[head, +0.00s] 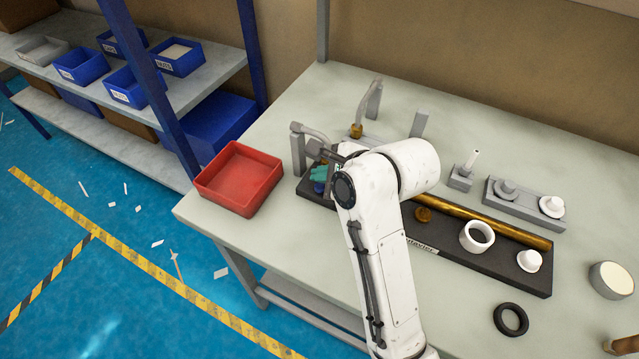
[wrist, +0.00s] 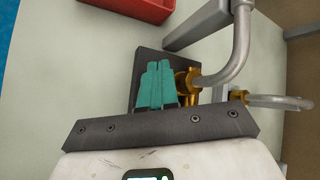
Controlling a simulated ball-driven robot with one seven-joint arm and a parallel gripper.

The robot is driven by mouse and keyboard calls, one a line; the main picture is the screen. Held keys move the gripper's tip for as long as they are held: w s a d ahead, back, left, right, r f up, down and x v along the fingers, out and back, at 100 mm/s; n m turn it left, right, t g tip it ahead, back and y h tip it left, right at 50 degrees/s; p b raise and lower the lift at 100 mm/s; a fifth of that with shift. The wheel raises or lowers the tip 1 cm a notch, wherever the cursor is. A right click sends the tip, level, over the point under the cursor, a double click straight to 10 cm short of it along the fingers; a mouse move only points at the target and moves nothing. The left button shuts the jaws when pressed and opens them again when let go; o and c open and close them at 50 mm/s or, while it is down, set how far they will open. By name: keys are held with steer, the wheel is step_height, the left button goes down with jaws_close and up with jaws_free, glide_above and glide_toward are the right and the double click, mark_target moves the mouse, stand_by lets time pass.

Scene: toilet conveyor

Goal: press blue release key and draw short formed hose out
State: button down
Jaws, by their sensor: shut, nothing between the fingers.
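My gripper (head: 319,172) has teal fingers, shut and empty, over the left end of the dark base plate (head: 540,279). In the wrist view its fingers (wrist: 157,75) point at the plate, beside a brass fitting (wrist: 184,82). A bent grey hose (wrist: 240,42) runs from that fitting; it also shows in the head view (head: 310,131). A small blue part (head: 319,188), perhaps the release key, shows just below the fingers in the head view. The fingers hide that spot in the wrist view, and I cannot tell whether they touch it.
A red bin (head: 240,178) stands left of the plate. A second bent hose (head: 365,103) with a brass end (head: 356,131) is behind. Right of my arm are a brass tube (head: 490,222), a white ring (head: 477,236) and a black ring (head: 511,319).

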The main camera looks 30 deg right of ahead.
mark_target(322, 190)
steer(key=shift+f, duration=0.2)
stand_by(0.4)
steer(key=shift+f+b, duration=0.25)
steer(key=shift+b, duration=0.25)
steer(key=shift+f+b, duration=0.5)
steer(key=shift+f, duration=0.05)
stand_by(0.5)
steer(key=shift+r, duration=0.1)
stand_by(0.3)
steer(key=shift+r+p, duration=0.85)
steer(key=shift+r, duration=0.05)
steer(key=shift+r+p, duration=2.15)
steer(key=shift+r, duration=0.35)
